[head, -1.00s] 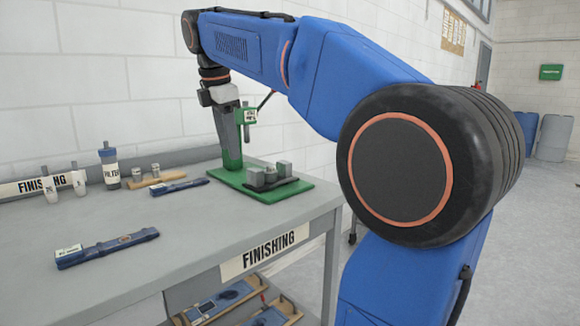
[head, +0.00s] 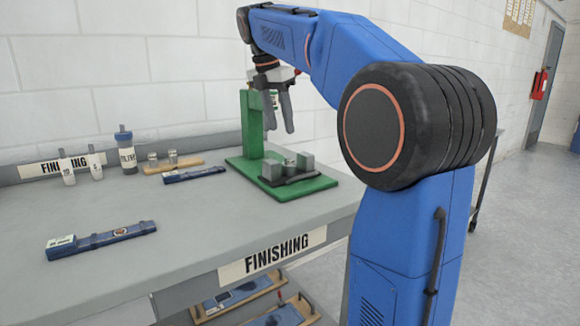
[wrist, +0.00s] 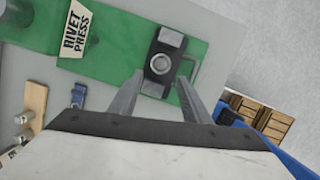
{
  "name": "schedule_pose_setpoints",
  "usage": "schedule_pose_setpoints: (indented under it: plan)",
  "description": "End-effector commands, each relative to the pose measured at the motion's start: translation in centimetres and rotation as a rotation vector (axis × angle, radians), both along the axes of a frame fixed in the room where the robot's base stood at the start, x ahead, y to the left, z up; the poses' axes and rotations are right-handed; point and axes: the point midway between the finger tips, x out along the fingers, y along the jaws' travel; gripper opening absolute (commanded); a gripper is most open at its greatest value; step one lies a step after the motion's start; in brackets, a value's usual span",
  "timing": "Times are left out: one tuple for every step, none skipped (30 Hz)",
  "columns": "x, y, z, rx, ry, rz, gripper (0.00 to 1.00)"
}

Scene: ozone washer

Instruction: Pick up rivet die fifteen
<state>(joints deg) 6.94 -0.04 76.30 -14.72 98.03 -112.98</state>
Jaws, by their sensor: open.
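Two small metal cylinders (head: 162,160) stand on a wooden strip at the back of the bench; they also show at the lower left of the wrist view (wrist: 22,128). They may be rivet dies, but no number is readable on them, so I cannot tell which is fifteen. My gripper (head: 280,130) is open and empty, pointing down over the green rivet press (head: 233,163), right of the cylinders. In the wrist view its fingers (wrist: 160,76) spread below a dark block with a round metal piece (wrist: 161,63) on the press base.
On the grey bench (head: 190,235) are two white tapered bottles (head: 67,170), a blue-capped bottle (head: 127,155) and two blue tools, one near (head: 102,240) and one far (head: 193,174). The bench middle is clear. Wooden trays (head: 240,297) sit below.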

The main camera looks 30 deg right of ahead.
Motion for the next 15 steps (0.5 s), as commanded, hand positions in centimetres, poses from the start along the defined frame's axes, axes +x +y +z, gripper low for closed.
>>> schedule_pose_setpoints:
  plan:
    - [-0.1, -0.3, -0.9, 0.000, 0.003, -0.002, 0.43]
    - [0.0, -0.4, -1.4, 0.001, 0.002, -0.001, 0.43]
    - [0.0, -0.6, -2.0, 0.000, 0.003, -0.002, 0.43]
    - [0.0, -0.7, -2.4, 0.000, 0.001, -0.001, 0.43]
    - [0.1, -0.8, -2.9, 0.001, 0.002, -0.001, 0.43]
    - [0.1, -0.9, -3.4, 0.001, 0.002, -0.001, 0.43]
    - [0.1, -1.0, -3.7, 0.000, 0.000, -0.001, 0.43]
    - [0.2, -1.1, -3.9, 0.000, 0.000, -0.001, 0.43]
    - [0.2, -1.1, -4.2, 0.000, 0.001, -0.001, 0.43]
    - [0.2, -1.2, -4.4, 0.000, 0.001, -0.001, 0.43]
    - [0.2, -1.2, -4.5, 0.000, 0.000, -0.001, 0.43]
    - [0.2, -1.3, -4.7, 0.000, 0.000, -0.001, 0.43]
    - [0.2, -1.3, -4.8, 0.000, 0.000, -0.001, 0.43]
    - [0.2, -1.4, -4.9, 0.000, -0.001, -0.001, 0.43]
    - [0.2, -1.5, -5.3, 0.000, 0.000, -0.001, 0.43]
